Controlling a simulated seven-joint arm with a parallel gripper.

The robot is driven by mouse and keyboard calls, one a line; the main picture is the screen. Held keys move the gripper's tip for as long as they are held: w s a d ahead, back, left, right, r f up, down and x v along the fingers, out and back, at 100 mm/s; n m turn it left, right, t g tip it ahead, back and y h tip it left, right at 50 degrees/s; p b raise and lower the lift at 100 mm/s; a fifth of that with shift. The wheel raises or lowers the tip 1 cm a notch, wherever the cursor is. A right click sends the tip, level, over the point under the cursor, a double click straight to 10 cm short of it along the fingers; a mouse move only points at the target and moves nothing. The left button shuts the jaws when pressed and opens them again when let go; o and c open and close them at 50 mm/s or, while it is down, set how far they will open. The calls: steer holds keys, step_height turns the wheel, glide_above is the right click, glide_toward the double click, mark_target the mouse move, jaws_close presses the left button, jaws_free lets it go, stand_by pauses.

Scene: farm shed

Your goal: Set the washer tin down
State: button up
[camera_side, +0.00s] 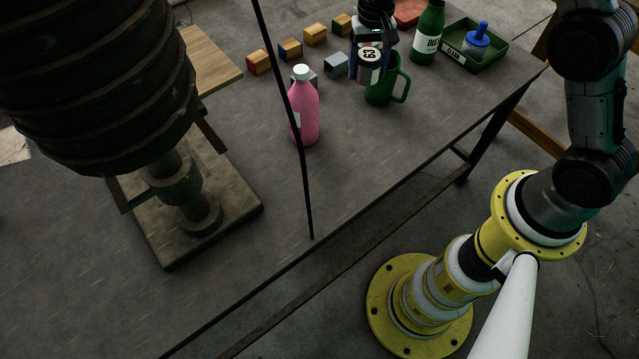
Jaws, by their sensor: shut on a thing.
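A small grey tin (369,73) with a round pale label reading "G3" is between the fingers of my gripper (369,45) at the top of the view. It looks to be the washer tin. My gripper comes down from above and is shut on it. The tin appears roughly upright, just left of a green mug (379,92) and overlapping its left side in the picture. I cannot tell whether the tin touches the mug or the table (400,140). My arm hides part of the area behind it.
Several small coloured boxes (289,49) stand left of the tin. A pink bottle (305,115) stands nearer. A green bottle (427,35) and a green tray (466,56) holding a blue-handled item (477,36) are right. A thin dark rod (290,125) crosses the view. The table's front middle is clear.

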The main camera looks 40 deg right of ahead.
steer(key=s+a+m, duration=0.5)
steer(key=s+a, duration=0.2)
steer(key=s, duration=0.4)
steer(key=s+a+m, duration=0.5)
steer(key=s+a, duration=0.2)
steer(key=s, duration=0.3)
glide_above(319, 186)
steer(key=f, duration=0.9)
steer(key=shift+s+d+f, duration=0.15)
steer(key=shift+s+f, duration=0.05)
steer(key=shift+f, duration=0.15)
steer(key=shift+w+f, duration=0.2)
steer(key=shift+f, duration=1.55)
steer(key=shift+f, duration=0.1)
steer(key=o, duration=1.4)
steer(key=shift+o, duration=0.2)
